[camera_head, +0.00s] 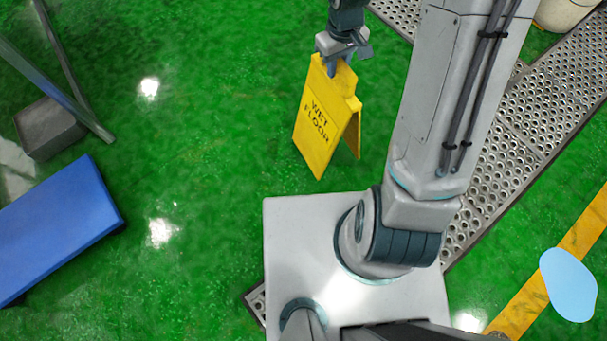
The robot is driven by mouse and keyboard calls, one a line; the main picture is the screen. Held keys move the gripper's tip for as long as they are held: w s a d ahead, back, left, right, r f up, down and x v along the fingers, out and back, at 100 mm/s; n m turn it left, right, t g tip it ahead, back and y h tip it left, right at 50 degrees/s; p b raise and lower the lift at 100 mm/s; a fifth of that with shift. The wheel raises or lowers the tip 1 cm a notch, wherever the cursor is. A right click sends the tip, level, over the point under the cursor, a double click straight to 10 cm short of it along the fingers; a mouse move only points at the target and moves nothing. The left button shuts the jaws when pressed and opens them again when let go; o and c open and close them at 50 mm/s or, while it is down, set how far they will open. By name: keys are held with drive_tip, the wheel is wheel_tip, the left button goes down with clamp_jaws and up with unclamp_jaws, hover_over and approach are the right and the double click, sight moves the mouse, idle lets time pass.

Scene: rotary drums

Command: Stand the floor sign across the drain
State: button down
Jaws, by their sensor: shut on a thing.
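The floor sign (321,117) is a yellow folding board with the words WET FLOOR on its face. My gripper (334,66) is shut on its top edge from above. The sign hangs or stands upright with its two panels spread a little at the bottom; I cannot tell whether its feet touch the floor. The drain (520,125) is a strip of perforated metal grating running diagonally on the right. The sign is over the green floor, to the left of the drain. My arm and base hide part of the grating.
A blue slab-like object (60,228) lies at the left, near a grey block (48,127) with poles beside it. A yellow floor line (560,262) and a light-blue patch (568,285) are at lower right. A pale rounded object (565,13) is at top right. Green floor left of the sign is clear.

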drive_tip(key=shift+s+a+f+n, duration=0.2)
drive_tip(key=shift+s+a+n, duration=0.15)
drive_tip(key=shift+s+n, duration=0.35)
drive_tip(key=s+a+f+b, duration=0.6)
drive_tip(key=a+f+b, duration=0.1)
drive_tip(key=a+f, duration=0.3)
drive_tip(key=shift+a+f+b, duration=0.2)
drive_tip(key=shift+f+b, duration=0.1)
drive_tip(key=shift+f, duration=0.25)
drive_tip(key=shift+f, duration=0.15)
drive_tip(key=c, duration=1.2)
unclamp_jaws()
